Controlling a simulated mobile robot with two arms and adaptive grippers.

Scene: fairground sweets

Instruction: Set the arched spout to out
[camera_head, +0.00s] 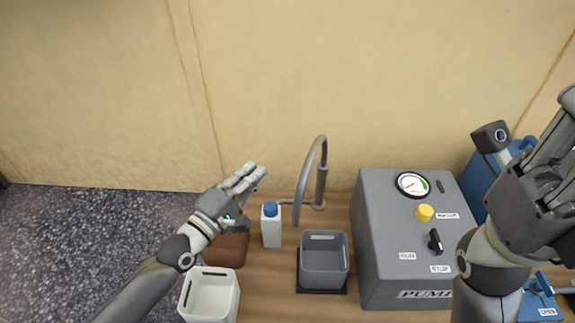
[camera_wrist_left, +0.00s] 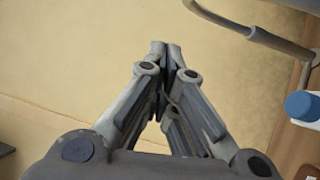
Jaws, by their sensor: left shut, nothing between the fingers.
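The arched spout (camera_head: 309,160) is a grey curved pipe rising from a post at the back of the wooden counter. Its free end hangs to the left of the post, behind the grey bin (camera_head: 324,260) and right of the bottle. In the left wrist view the spout (camera_wrist_left: 252,32) crosses the upper right corner. My left gripper (camera_head: 256,172) is shut and empty, left of the spout and apart from it; its closed fingers also show in the left wrist view (camera_wrist_left: 164,48). My right gripper (camera_head: 567,125) is at the right edge, partly cut off.
A white bottle with a blue cap (camera_head: 271,228) stands between my left gripper and the spout. A white bin (camera_head: 211,296) and a brown bin (camera_head: 225,252) are at the left. The grey pump machine (camera_head: 385,215) stands right of the spout. The back wall is close behind.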

